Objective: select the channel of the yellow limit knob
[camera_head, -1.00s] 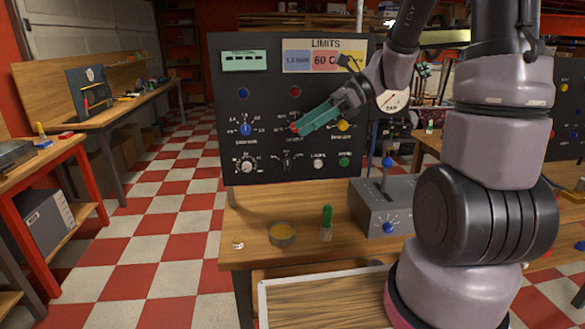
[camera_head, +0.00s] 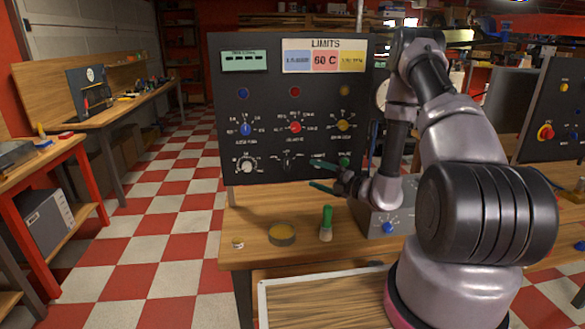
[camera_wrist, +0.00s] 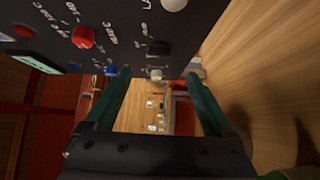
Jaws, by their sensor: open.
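The yellow limit knob (camera_head: 343,125) is at the right of the upper knob row on the dark panel (camera_head: 229,110). A black selector knob (camera_head: 288,163) sits below the red knob in the lower row; it also shows in the wrist view (camera_wrist: 158,47). Its pointer direction is too small to read. My gripper (camera_head: 323,176) is open and empty, in front of the panel's lower right, with its teal fingers pointing left. In the wrist view, my fingertips (camera_wrist: 160,74) are spread, with the panel above them. The yellow knob is not visible there.
The red knob (camera_head: 295,127) and blue knob (camera_head: 245,129) share the yellow one's row. A white knob (camera_head: 246,165) and green button (camera_head: 344,161) flank the selector. A green-topped bottle (camera_head: 326,223), round tin (camera_head: 282,235) and grey box (camera_head: 375,218) stand on the bench.

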